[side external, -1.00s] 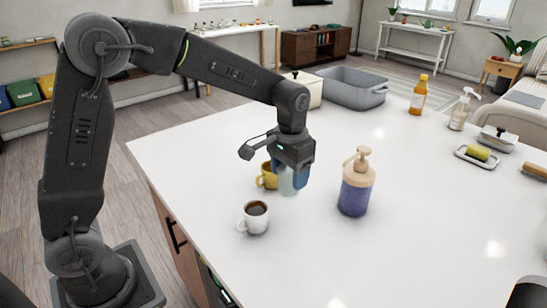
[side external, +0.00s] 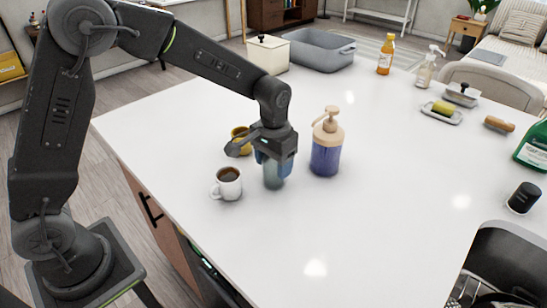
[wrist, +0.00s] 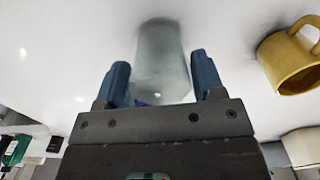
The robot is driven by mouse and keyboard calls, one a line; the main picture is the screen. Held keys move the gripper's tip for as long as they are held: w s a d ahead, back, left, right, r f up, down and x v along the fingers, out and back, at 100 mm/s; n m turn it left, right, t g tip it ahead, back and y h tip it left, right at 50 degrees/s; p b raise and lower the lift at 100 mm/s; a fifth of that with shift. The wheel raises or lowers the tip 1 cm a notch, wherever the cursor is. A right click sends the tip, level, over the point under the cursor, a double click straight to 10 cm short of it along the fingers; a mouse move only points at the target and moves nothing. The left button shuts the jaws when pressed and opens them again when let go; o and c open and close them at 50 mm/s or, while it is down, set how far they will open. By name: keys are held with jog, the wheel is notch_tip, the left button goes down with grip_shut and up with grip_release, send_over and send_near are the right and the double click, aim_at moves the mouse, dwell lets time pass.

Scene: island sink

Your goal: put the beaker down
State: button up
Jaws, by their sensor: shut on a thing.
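My gripper (side external: 274,168) is shut on a clear, pale grey-green beaker (side external: 273,182). The beaker is upright between the two blue fingers, with its lower part showing below them. In the wrist view the beaker (wrist: 163,60) lies between the fingertips of my gripper (wrist: 160,75), one finger on each side. Its base is at the white countertop (side external: 330,230) or just above it; I cannot tell whether it touches.
A purple pump bottle (side external: 326,155) is close on the right. The counter in front is clear up to the sink (side external: 500,255) at lower right.

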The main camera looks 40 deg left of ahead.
jog(key=shift+f, duration=0.15)
jog(key=o, duration=0.9)
jog(key=shift+o, duration=0.2)
notch_tip(320, 180, up, 12)
jog(key=s+a+r+t, duration=0.1)
jog(key=s+a+r, duration=0.1)
jog(key=s, duration=0.4)
jog(key=s+a+r+t, duration=0.2)
jog(key=s+r, duration=0.1)
jog(key=s, duration=0.3)
jog(key=shift+s+r, duration=0.35)
jog(key=shift+r, duration=0.05)
jog(key=s+f+t, duration=0.1)
jog(key=s, duration=0.2)
jog(key=s+a, duration=0.1)
jog(key=s, duration=0.2)
jog(key=s+f+t, duration=0.1)
jog(key=s, duration=0.2)
jog(key=shift+s+a+f+t, duration=0.25)
jog(key=shift+a+f+t, duration=0.05)
jog(key=shift+o, duration=0.3)
jog(key=shift+s+f, duration=0.2)
jog(key=shift+s, duration=0.05)
